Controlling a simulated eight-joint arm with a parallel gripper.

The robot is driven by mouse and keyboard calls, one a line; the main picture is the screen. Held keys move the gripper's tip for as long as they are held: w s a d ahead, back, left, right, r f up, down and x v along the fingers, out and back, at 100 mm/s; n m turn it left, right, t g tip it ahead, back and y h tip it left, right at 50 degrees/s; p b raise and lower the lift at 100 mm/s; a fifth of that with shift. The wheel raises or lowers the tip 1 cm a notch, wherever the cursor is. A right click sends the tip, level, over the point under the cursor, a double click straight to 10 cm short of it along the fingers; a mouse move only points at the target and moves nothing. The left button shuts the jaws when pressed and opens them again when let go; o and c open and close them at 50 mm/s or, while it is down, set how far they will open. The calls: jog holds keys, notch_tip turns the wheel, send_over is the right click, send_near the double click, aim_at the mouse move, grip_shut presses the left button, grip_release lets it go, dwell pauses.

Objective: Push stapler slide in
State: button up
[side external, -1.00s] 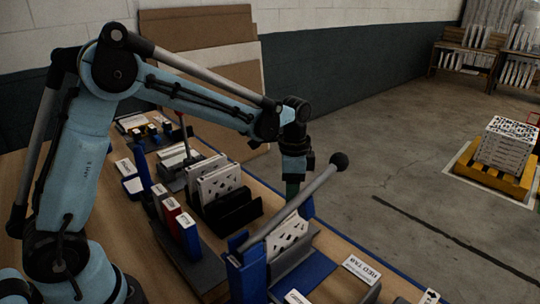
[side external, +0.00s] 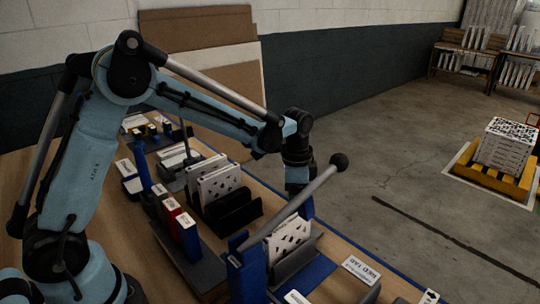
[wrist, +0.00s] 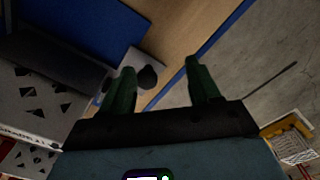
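The stapler appears to be the blue upright (side external: 248,268) with a long grey lever (side external: 295,210) ending in a black knob (side external: 339,161); the lever slopes up to the right. I cannot make out a separate slide. My gripper (side external: 297,190) points down behind the lever, left of the knob, its fingertips largely hidden there. In the wrist view my gripper (wrist: 162,82) shows two green fingers spread apart with nothing held. The dark knob (wrist: 148,77) shows between them, nearer the left finger; whether it touches is unclear.
White perforated filters (side external: 287,237) stand in a grey holder beside the lever. A black rack (side external: 235,212) with more filters and several small boxes (side external: 188,235) stand to the left. A label card (side external: 361,269) lies in front. Open floor lies beyond the bench's blue edge (side external: 345,240).

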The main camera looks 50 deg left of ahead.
notch_tip(320, 180, up, 11)
jog(key=s+d+r+n, duration=0.1)
jog(key=s+r+n, duration=0.4)
jog(key=s+n, duration=0.4)
jog(key=shift+s+d+r, duration=0.35)
jog(key=shift+s+d, duration=0.05)
jog(key=shift+s, duration=0.55)
jog(key=w+f+m, duration=0.6)
jog(key=w+m, duration=0.3)
jog(key=w, duration=0.2)
jog(key=f, duration=1.2)
jog(key=shift+s, duration=0.2)
grip_shut()
